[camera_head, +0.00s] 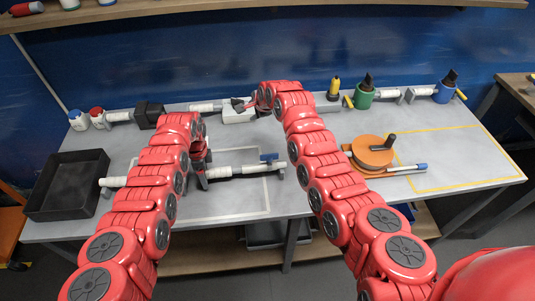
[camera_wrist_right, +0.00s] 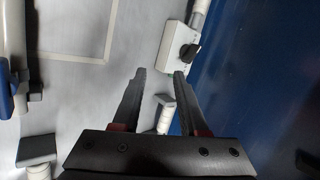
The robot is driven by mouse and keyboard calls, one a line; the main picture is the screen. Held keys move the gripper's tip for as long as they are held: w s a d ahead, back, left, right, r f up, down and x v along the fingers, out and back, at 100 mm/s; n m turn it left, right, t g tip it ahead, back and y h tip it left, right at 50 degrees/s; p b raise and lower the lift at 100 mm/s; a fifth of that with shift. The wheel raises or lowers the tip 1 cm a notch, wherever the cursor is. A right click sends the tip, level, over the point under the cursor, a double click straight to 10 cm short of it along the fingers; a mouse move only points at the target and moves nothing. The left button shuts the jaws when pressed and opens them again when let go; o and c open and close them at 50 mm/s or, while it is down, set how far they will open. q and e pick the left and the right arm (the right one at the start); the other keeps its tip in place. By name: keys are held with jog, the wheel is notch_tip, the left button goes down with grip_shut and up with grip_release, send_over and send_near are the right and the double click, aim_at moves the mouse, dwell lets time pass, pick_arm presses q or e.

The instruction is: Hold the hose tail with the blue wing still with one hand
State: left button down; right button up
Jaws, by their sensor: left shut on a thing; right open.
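The hose tail with the blue wing (camera_head: 245,170) is a white tube lying level over the left part of the table, with its blue wing (camera_head: 269,157) near its right end. My left gripper (camera_head: 203,176) is shut on this tail left of the wing; the arm partly hides the grip. In the right wrist view, white tubing (camera_wrist_right: 14,38) with a blue part (camera_wrist_right: 6,100) shows at the left edge. My right gripper (camera_wrist_right: 160,85) is open and empty, near a white box with a black knob (camera_wrist_right: 174,45).
A black tray (camera_head: 68,186) stands at the left. The yellow-outlined area (camera_head: 460,158) is mostly clear.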

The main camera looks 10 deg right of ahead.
aim_at(270, 154)
jog(key=s+d+r+m+g+h, duration=0.1)
jog(key=s+d+r+g+h, duration=0.2)
jog(key=s, duration=0.4)
jog(key=s+d+r+m+g, duration=0.1)
jog(key=s+r+m+g, duration=0.1)
jog(key=s+g, duration=0.3)
jog(key=shift+t, duration=0.4)
jog(key=f, duration=0.3)
jog(key=s+f, duration=0.1)
jog(key=f, duration=0.7)
jog(key=shift+s+f, duration=0.25)
jog(key=shift+s, duration=0.05)
grip_shut()
